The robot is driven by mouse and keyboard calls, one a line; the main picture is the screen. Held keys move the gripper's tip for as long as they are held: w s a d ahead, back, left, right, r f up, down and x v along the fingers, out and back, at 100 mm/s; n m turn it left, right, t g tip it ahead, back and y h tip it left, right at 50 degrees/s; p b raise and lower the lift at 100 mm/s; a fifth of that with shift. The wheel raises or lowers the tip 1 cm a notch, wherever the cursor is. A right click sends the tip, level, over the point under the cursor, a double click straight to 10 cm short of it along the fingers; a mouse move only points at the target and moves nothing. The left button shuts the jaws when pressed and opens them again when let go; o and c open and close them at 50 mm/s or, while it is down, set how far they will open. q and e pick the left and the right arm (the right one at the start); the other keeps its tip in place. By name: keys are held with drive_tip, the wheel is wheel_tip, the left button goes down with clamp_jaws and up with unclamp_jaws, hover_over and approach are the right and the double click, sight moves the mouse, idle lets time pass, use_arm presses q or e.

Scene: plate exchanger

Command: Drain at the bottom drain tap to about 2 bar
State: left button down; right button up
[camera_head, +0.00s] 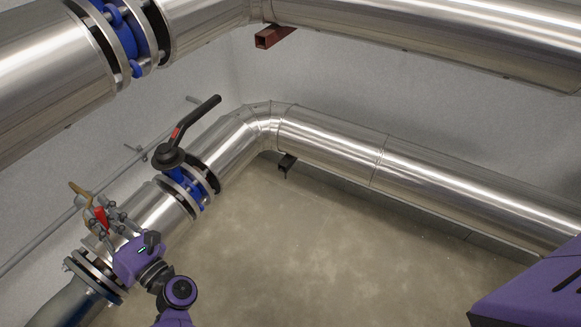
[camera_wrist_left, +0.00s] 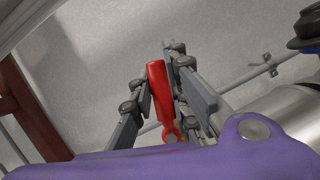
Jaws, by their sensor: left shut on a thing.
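The drain tap has a red lever handle (camera_head: 99,217) and sits on the lower pipe at the left of the head view. A brass-coloured curved piece (camera_head: 79,192) shows just above it. My left gripper (camera_head: 108,209) reaches the tap from below right, with its fingers at the red handle. In the left wrist view the red handle (camera_wrist_left: 157,88) stands between the two grey fingers, and the gripper is shut on it. The tap's body is mostly hidden behind the fingers and my purple wrist. No pressure gauge reading is visible. My right gripper is not in view.
A valve with a long black lever (camera_head: 196,122) stands on the same pipe, up and right of the tap. A large metal pipe (camera_head: 40,95) crosses above. Flanges (camera_head: 92,275) lie close below the gripper. The concrete floor (camera_head: 320,240) is clear.

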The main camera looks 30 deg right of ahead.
use_arm(q)
drive_tip(key=shift+d, duration=0.1)
drive_tip(key=d+m+h+p, duration=0.1)
drive_tip(key=m, duration=0.2)
drive_tip(key=w+d+f+m+h+p, duration=0.1)
drive_tip(key=m+h, duration=0.1)
drive_tip(key=m, duration=0.2)
drive_tip(key=w+f+m+h+p, duration=0.1)
drive_tip(key=m+p, duration=0.1)
drive_tip(key=m, duration=0.1)
drive_tip(key=shift+d+f+m+h, duration=0.25)
drive_tip(key=shift+d+m+h, duration=0.05)
drive_tip(key=shift+d+h, duration=0.1)
drive_tip(key=f+m+p, duration=0.1)
drive_tip(key=m+g+h+p, duration=0.1)
drive_tip(key=m, duration=0.1)
drive_tip(key=shift+w+d+f+m, duration=0.15)
drive_tip(key=shift+d+f+m, duration=0.15)
drive_tip(key=shift+f, duration=0.1)
drive_tip(key=shift+d+f+m+g+h+p, duration=0.1)
drive_tip(key=shift+f+m+g+h+p, duration=0.35)
drive_tip(key=shift+f+m+p, duration=0.45)
drive_tip(key=shift+m+y+p, duration=0.25)
drive_tip(key=shift+m+p, duration=0.1)
drive_tip(key=shift+m, duration=0.25)
drive_tip(key=shift+f+g, duration=0.15)
drive_tip(key=shift+g, duration=0.1)
